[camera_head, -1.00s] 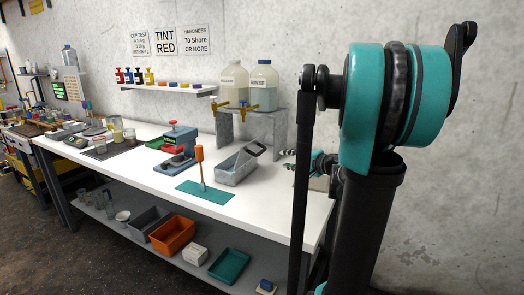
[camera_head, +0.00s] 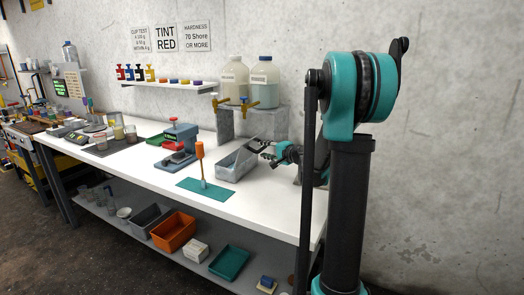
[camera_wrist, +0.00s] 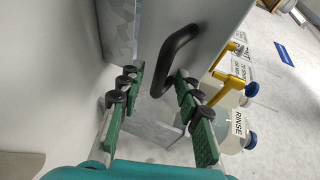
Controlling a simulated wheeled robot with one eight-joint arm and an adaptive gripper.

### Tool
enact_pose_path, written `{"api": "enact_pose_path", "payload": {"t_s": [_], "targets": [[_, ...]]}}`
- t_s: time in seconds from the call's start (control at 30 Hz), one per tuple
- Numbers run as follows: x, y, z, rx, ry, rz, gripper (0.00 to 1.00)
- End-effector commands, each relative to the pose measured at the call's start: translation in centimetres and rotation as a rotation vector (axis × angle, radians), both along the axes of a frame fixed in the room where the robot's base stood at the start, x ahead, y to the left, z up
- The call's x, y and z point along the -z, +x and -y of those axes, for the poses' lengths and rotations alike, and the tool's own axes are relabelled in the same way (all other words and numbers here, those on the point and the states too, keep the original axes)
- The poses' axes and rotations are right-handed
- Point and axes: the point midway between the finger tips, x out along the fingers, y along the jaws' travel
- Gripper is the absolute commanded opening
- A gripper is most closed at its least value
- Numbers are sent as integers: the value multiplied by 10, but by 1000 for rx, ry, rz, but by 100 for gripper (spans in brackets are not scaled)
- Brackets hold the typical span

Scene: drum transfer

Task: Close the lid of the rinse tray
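The rinse tray (camera_head: 236,166) is a grey metal box on the white bench, open at the top. Its lid (camera_head: 257,144) stands tilted up at the right end, and it shows as a grey panel in the wrist view (camera_wrist: 212,28). A black loop handle (camera_wrist: 176,48) sticks out of the lid. My gripper (camera_head: 268,152) is at the lid, on the tray's right. In the wrist view its two green-padded fingers (camera_wrist: 158,80) are apart, one on each side of the handle's near part. I cannot tell whether either pad touches it.
Two jugs with yellow taps (camera_head: 248,80) stand on a grey stand (camera_head: 262,122) behind the tray; taps also show close right in the wrist view (camera_wrist: 230,65). An orange-handled tool (camera_head: 201,160) stands on a teal mat (camera_head: 207,190) in front. A press (camera_head: 178,148) stands left.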

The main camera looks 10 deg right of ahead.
Motion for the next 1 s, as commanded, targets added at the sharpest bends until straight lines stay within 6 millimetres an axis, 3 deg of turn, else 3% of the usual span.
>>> {"api": "enact_pose_path", "payload": {"t_s": [0.2, 0.53, 0.8, 1.0], "targets": [[4, 16, -10, 0, 0, 0, 34], [5, 18, -11, 1, 0, 0, 34], [5, 18, -11, 1, 0, 0, 1], [5, 18, -11, 1, 0, 0, 0]]}}
